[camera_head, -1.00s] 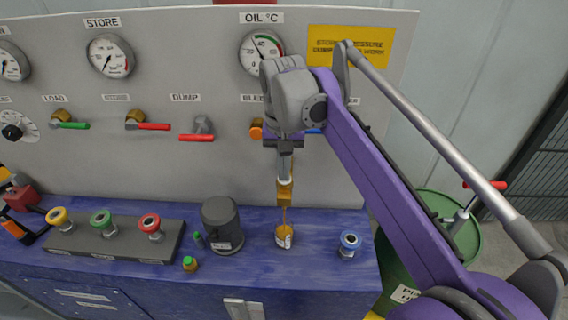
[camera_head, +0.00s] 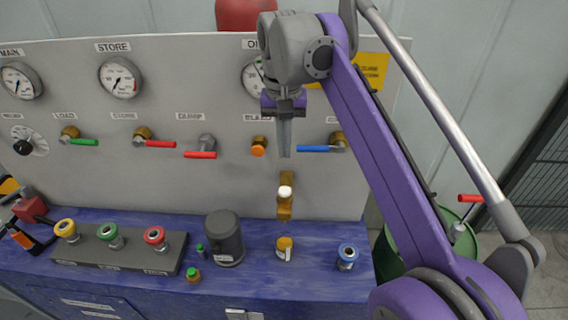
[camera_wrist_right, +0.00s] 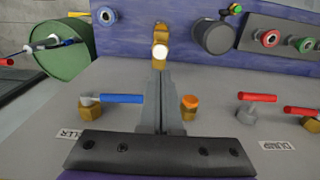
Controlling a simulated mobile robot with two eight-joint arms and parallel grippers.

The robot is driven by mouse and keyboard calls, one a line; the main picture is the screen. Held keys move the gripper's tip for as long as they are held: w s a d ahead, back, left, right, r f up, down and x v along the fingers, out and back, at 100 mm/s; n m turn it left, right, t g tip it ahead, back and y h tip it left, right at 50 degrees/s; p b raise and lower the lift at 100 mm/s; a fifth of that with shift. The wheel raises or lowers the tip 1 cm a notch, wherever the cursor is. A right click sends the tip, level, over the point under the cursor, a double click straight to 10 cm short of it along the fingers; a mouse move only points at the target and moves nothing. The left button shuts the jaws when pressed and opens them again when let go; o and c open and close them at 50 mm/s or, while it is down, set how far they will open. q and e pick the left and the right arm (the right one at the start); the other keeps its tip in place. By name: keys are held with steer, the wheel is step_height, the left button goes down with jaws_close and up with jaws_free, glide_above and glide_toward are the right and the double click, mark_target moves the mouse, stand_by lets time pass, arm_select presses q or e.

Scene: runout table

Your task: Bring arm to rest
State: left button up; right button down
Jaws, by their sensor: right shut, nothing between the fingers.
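My right arm reaches in from the right in the head view, and its gripper (camera_head: 285,152) points down in front of the grey panel (camera_head: 200,105). The fingers are shut with nothing between them; they also show closed in the right wrist view (camera_wrist_right: 160,75). The fingertips are above the brass spout (camera_head: 285,195), which has a white end. A blue-handled valve (camera_head: 315,149) lies just right of the fingers and an orange knob (camera_head: 259,147) just left. My left gripper is not in view.
A green drum (camera_head: 390,260) stands at the right. Red-handled valves (camera_head: 200,154) project from the panel.

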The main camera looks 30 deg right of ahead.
step_height(320, 180, up, 2)
steer(key=shift+w+a, duration=0.1)
steer(key=shift+w, duration=0.05)
stand_by(0.3)
steer(key=s+a+f+n+t, duration=0.2)
steer(key=s+f, duration=0.2)
steer(key=f, duration=0.5)
steer(key=s+a+f+n+t, duration=0.2)
steer(key=s+f, duration=0.2)
steer(key=f, duration=0.5)
steer(key=s+a+f+n+t, duration=0.2)
steer(key=s+f, duration=0.3)
steer(key=f, duration=0.5)
steer(key=shift+a, duration=0.5)
